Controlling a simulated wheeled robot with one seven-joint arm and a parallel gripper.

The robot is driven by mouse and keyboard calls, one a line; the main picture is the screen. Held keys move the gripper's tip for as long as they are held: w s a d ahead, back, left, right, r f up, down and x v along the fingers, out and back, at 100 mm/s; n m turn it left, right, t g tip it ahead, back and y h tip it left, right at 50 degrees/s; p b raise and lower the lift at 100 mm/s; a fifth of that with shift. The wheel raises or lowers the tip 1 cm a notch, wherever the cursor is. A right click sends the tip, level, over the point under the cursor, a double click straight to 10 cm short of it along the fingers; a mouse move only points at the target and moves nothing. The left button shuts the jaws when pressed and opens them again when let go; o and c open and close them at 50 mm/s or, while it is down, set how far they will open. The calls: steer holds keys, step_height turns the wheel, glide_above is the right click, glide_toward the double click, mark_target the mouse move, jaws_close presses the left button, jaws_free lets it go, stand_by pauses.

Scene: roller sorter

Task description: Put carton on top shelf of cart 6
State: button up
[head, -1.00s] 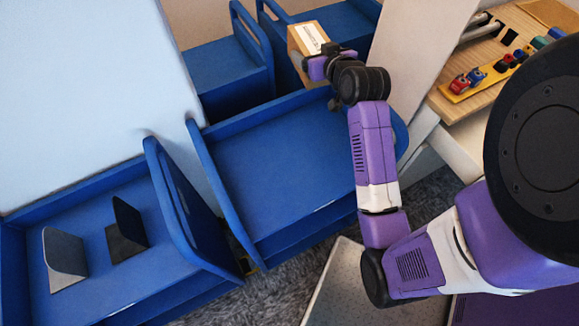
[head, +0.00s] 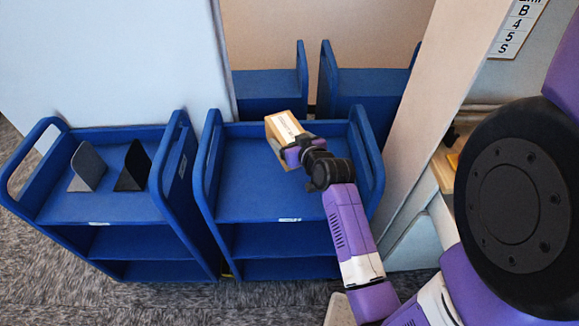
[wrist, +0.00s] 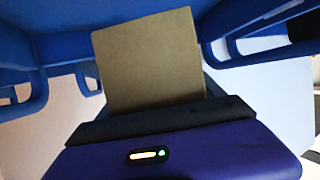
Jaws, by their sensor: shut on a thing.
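My gripper (head: 296,149) is shut on a brown carton (head: 279,128) with a white label on top. In the head view the carton is over the top shelf of the right-hand front blue cart (head: 245,185), toward its back right. I cannot tell whether the carton touches the shelf. That shelf shows nothing else on it, and I can read no cart number. In the wrist view the carton (wrist: 150,60) stands up beyond the dark gripper edge (wrist: 160,118), with blue cart parts around it.
Another blue cart (head: 110,205) stands to the left, with a grey bookend (head: 88,166) and a black bookend (head: 133,167) on top. Two more blue carts (head: 270,88) stand behind. A pale panel (head: 415,120) rises at the right. A pale wall (head: 110,60) is at the left.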

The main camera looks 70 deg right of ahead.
step_height(320, 180, down, 11)
steer(key=shift+f+b, duration=0.15)
steer(key=shift+b, duration=0.35)
steer(key=o, duration=1.9)
steer(key=shift+f, duration=0.15)
steer(key=b+v, duration=0.2)
steer(key=v, duration=1)
steer(key=s+a+r+n+t+y, duration=0.1)
steer(key=s+a+r+n+y, duration=0.1)
steer(key=a, duration=0.7)
steer(key=s+a+r+n+t+y, duration=0.1)
steer(key=a+r, duration=0.1)
steer(key=a, duration=0.6)
steer(key=s+a+r+n+t+y, duration=0.2)
steer(key=a, duration=0.7)
steer(key=s+a+r+n+t+y, duration=0.1)
steer(key=s+a+r+n+y, duration=0.3)
steer(key=a+r, duration=0.2)
steer(key=shift+s+r+y, duration=0.3)
steer(key=shift+s+r, duration=0.1)
steer(key=shift+r, duration=0.45)
